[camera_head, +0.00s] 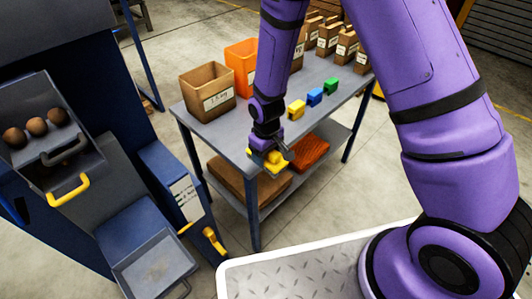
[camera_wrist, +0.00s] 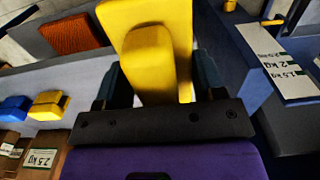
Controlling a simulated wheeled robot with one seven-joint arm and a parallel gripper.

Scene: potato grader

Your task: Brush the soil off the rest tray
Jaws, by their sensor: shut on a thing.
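My gripper (camera_head: 268,150) is shut on a yellow block-like tool (camera_wrist: 150,50), likely a brush, with a raised grip between the fingers. In the head view the yellow tool (camera_head: 270,163) is just off the near left edge of the grey table, apart from the tray. Its underside is hidden. A grey open tray (camera_head: 150,272), which looks like the rest tray, is low at the left on the blue machine. A faint brownish patch shows on its floor; whether that is soil is hard to tell.
A pan with several potatoes (camera_head: 37,127) and a yellow handle (camera_head: 68,190) are above the tray. The grey table (camera_head: 215,128) bears boxes, an orange bin (camera_head: 240,65), and yellow, blue (camera_head: 315,97) and green blocks. A labelled blue box (camera_head: 180,190) stands between tray and table.

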